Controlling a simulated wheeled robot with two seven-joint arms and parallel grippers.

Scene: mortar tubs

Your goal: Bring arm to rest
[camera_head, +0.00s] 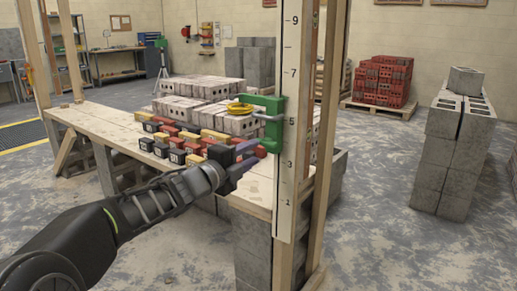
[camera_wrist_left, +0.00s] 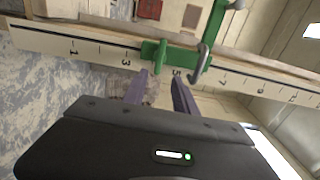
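My left arm reaches in from the lower left in the head view. Its gripper (camera_head: 248,154) has purple fingers close to the lower part of a green clamp (camera_head: 272,126). In the left wrist view the two fingers (camera_wrist_left: 159,76) stand apart with nothing between them, and the clamp (camera_wrist_left: 160,52) is just beyond the tips. The clamp sits on a white numbered board (camera_head: 287,190) fixed by a wooden post. Whether the fingers touch the clamp cannot be told. My right gripper is in neither view.
Wooden posts (camera_head: 328,120) stand close by. Grey blocks (camera_head: 455,150) stand right; open floor (camera_head: 385,190) lies between.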

